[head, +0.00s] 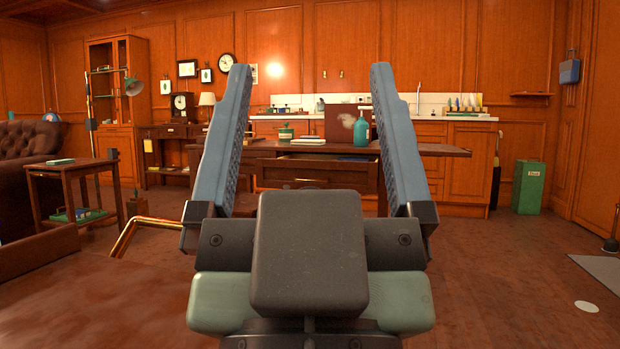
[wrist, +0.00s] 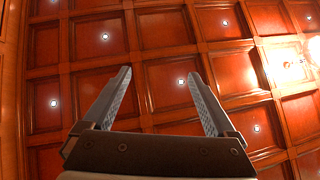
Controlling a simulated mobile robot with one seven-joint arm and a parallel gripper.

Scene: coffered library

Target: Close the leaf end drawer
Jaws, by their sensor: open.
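A dark wooden table (head: 440,150) stands ahead in the head view, with a leaf reaching out to the right. Below its top is a wide wooden drawer (head: 275,171); a paler strip above its front suggests that it stands partly pulled out. My gripper covers the lower part of the table and part of the drawer's surroundings. My gripper (head: 310,67) is open and empty, raised close to the camera and well apart from the drawer. In the wrist view its fingers (wrist: 156,74) point up at the coffered ceiling; the drawer is not in that view.
A small side table (head: 75,168) and brown armchair are at left. A green bin (head: 528,187) stands at right. The floor at right front is mostly clear, with a grey mat (head: 603,270).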

